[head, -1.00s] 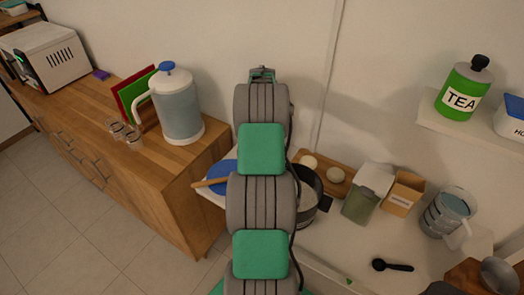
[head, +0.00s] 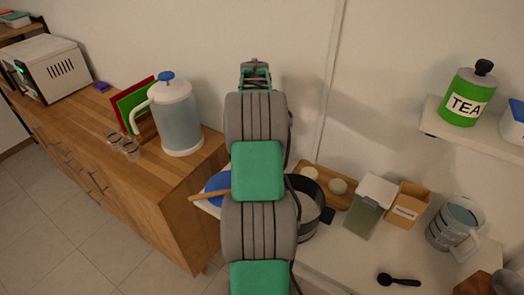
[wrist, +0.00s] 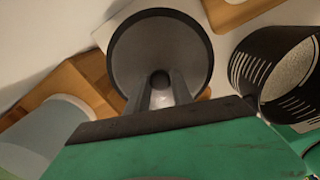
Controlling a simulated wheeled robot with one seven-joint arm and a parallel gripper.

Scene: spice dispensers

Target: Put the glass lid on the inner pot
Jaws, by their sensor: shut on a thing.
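In the wrist view, the glass lid (wrist: 187,48) is a round grey disc with a dark rim and a small dark knob in its middle. My gripper (wrist: 161,88) is shut on the knob, with both fingers around it. In the head view, the open pot (head: 310,202) stands on the pale worktop, partly hidden behind my arm. My gripper and the lid are hidden by my arm there.
A wooden board (head: 345,200) with two pale round things lies behind the pot. A green container (head: 367,214), a brown box (head: 406,205) and a glass jug (head: 452,226) stand to the right. A white pitcher (head: 178,125) stands on the wooden cabinet (head: 182,188).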

